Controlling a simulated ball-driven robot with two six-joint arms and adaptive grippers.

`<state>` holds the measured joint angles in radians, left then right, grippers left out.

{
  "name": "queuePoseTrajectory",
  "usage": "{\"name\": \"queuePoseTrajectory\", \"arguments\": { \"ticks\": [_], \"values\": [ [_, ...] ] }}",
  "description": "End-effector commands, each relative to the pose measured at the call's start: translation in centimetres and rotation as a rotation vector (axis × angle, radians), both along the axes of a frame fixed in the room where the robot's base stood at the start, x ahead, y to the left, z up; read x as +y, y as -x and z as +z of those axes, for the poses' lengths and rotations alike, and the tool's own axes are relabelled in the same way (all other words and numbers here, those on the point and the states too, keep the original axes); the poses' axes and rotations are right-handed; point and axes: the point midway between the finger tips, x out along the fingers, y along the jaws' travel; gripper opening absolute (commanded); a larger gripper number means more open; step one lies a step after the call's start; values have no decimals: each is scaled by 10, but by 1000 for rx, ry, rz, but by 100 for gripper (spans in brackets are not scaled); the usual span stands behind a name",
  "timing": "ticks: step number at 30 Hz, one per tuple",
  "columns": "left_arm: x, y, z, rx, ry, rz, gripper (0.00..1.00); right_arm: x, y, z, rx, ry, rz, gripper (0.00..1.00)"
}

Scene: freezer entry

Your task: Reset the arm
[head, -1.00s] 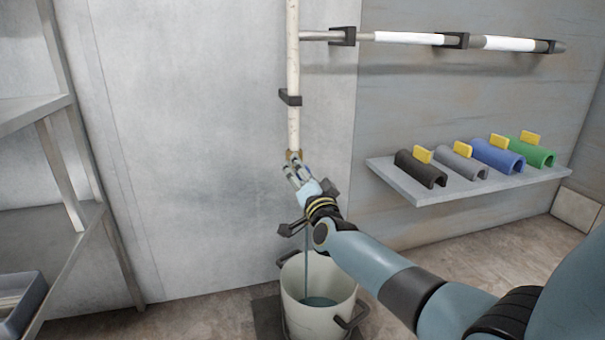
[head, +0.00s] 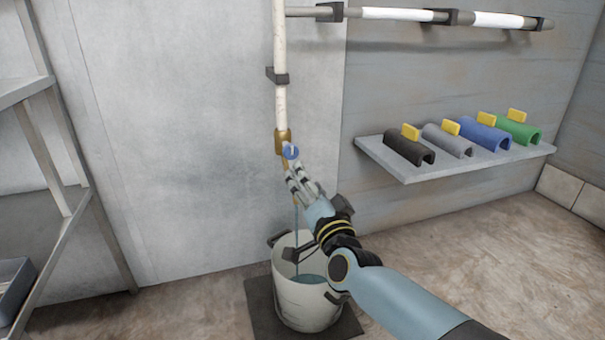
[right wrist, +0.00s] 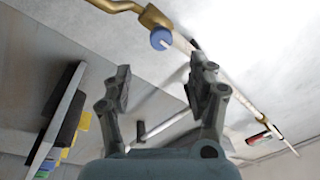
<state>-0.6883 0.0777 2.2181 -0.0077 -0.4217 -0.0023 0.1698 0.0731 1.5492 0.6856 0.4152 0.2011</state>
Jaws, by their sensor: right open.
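My right gripper (head: 300,178) is open and empty, just below and to the right of a brass tap with a blue knob (head: 291,152) in the head view. In the right wrist view its two fingers (right wrist: 160,90) stand apart, and the blue knob (right wrist: 161,38) shows beyond them, clear of both. The tap sits at the lower end of a white vertical pipe (head: 280,105). A thin bluish stream runs down below the tap. My left gripper is in neither view.
A white bucket (head: 283,298) holding bluish liquid stands on a dark mat (head: 262,318) under the tap. A wall shelf (head: 420,173) at right carries black, grey, blue and green half-tube pieces with yellow tabs. A metal rack (head: 62,215) stands at left. The floor at right is clear.

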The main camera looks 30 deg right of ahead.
Motion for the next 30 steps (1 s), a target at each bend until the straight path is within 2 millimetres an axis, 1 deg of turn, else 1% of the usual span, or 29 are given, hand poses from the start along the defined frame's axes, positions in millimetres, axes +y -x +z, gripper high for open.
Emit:
{"name": "queuePoseTrajectory", "arguments": {
  "ticks": [15,17,19,20,22,23,24,26,27,29,30],
  "values": [
    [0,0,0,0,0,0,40,0,1,0,0,0,0,58],
    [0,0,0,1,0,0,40,0,4,-4,9,0,0,58],
    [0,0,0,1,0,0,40,0,16,-18,38,0,1,58],
    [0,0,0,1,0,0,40,0,24,-26,57,0,1,58],
    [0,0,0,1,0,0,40,1,54,-51,115,2,2,58],
    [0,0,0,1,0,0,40,2,72,-61,143,9,5,58],
    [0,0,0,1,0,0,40,6,99,-73,189,28,21,58],
    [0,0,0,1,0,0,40,17,137,-86,271,73,66,58],
    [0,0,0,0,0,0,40,24,160,-92,324,109,100,58],
    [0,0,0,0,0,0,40,35,187,-98,397,164,151,58],
    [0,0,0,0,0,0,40,41,204,-101,444,198,182,58]
  ]
}}
